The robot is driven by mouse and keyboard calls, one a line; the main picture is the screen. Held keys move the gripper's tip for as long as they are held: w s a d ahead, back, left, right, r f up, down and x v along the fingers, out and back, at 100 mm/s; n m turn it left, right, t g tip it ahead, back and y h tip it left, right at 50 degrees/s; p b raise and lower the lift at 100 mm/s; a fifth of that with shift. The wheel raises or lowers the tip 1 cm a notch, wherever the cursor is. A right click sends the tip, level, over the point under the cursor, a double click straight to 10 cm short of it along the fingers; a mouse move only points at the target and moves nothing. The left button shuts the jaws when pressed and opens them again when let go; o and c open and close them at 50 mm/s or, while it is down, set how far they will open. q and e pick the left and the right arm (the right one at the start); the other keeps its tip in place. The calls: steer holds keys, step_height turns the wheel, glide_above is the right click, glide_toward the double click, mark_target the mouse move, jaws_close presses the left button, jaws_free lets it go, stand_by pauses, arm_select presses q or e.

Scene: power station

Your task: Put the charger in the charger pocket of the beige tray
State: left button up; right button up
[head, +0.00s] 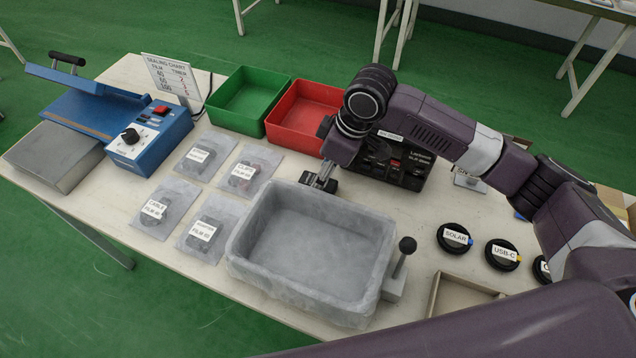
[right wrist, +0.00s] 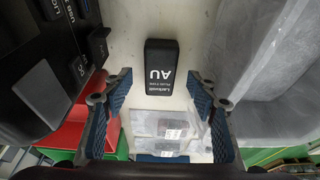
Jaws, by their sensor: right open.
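My right gripper (right wrist: 162,88) is open and empty, with blue pads on both fingers. In the head view my right gripper (head: 322,180) points down between the grey bin and the black power unit; the arm hides most of that spot, and I cannot make out the charger there. A shallow beige tray (head: 436,297) shows partly at the lower right, cut off by my arm; its pockets cannot be read. My left gripper is not in view.
A large grey bin (head: 236,262) stands close beside the gripper, with a black-knobbed lever (head: 403,258) at its right. A black power unit (head: 412,178), red bin (head: 283,133) and green bin (head: 228,116) are behind. Labelled pouches (head: 205,235) and a blue sealer (head: 150,150) are left.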

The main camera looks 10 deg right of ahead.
steer(key=shift+x, duration=1.25)
jaws_close()
